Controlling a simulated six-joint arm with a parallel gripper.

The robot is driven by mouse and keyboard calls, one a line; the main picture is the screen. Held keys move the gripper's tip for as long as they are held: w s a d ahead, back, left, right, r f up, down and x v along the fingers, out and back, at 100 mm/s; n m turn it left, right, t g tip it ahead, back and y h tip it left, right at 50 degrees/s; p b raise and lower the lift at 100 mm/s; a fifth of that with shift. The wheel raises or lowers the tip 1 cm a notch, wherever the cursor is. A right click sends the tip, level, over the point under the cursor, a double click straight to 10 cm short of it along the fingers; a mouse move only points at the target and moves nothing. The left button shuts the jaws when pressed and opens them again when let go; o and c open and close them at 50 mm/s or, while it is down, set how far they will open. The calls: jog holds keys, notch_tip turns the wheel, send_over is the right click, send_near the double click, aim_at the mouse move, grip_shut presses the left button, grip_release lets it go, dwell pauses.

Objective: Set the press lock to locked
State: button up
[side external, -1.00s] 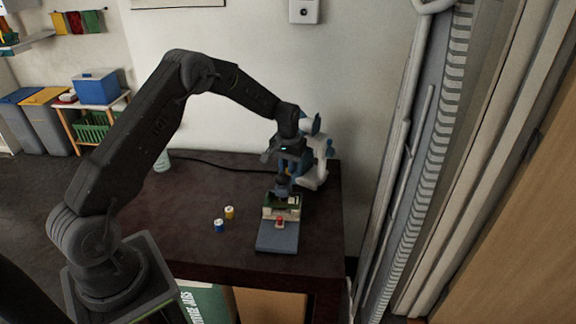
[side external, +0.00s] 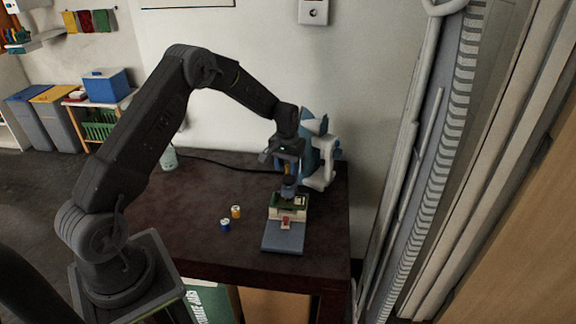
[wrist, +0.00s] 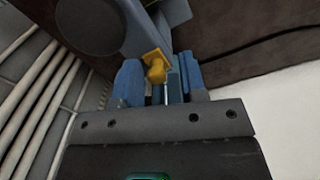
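The press (side external: 321,160) is a blue and white machine at the right end of the dark table. My gripper (side external: 288,168) is at the front of its head, above the fixture. In the wrist view, a yellow knob (wrist: 155,66), possibly the press lock, sits between the blue fingers of my gripper (wrist: 160,82). The fingers look apart, with a gap beside the knob; I see no clear grip on it. The knob's locked or unlocked setting cannot be read.
A green board in a pale fixture (side external: 288,213) with a red part sits under the press, on a grey-blue base (side external: 283,238). A blue-banded can (side external: 225,225) and a yellow-banded can (side external: 236,212) stand left of it.

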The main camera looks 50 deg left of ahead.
aim_at(287, 166)
jog(key=shift+o, duration=0.2)
notch_tip(287, 166, up, 14)
dwell(0.5)
jog(key=shift+f, duration=0.1)
